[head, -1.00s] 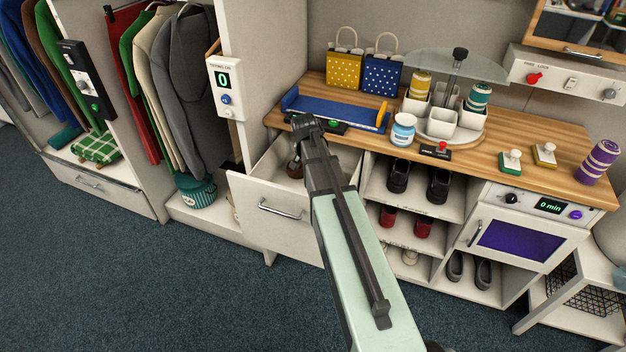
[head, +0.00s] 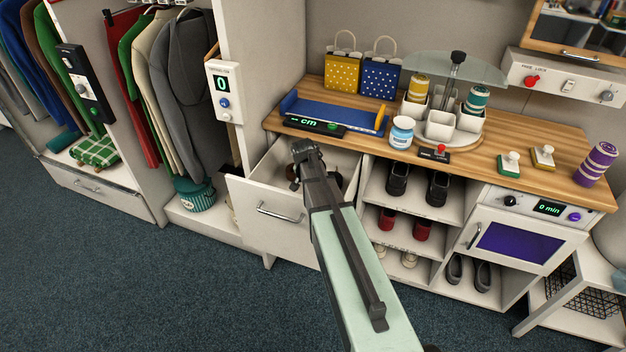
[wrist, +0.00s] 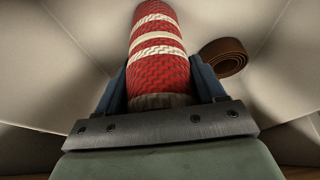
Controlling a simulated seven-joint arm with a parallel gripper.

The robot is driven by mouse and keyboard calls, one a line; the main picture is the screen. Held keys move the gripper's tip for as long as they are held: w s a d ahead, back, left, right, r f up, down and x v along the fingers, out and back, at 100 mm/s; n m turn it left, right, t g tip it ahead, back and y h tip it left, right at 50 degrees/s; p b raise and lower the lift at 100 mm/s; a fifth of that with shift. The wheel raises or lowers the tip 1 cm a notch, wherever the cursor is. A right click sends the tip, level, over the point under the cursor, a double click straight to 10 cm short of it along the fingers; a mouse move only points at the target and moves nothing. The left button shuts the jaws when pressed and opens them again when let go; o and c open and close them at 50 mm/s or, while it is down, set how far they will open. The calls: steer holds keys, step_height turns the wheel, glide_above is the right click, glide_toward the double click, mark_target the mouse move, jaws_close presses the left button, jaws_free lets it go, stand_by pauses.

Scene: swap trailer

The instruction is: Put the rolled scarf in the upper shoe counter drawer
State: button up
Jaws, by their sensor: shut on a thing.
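The rolled scarf (wrist: 158,45), red with white bands, shows in the wrist view between the two blue fingers of my gripper (wrist: 160,85). My gripper is shut on it. In the head view the shoe counter drawer (head: 256,218) at the left end of the counter is pulled open. The end of my arm is over this open drawer, and the arm hides the scarf and part of the inside. The wrist view shows pale drawer surfaces around the scarf. A brown coiled belt (wrist: 224,58) lies to the right of the scarf, apart from it.
Shelves with shoes (head: 398,180) stand right of the drawer. A wardrobe (head: 180,120) stands to the left.

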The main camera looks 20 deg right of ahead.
steer(key=shift+f, duration=0.1)
steer(key=o, duration=1.1)
steer(key=v, duration=1.2)
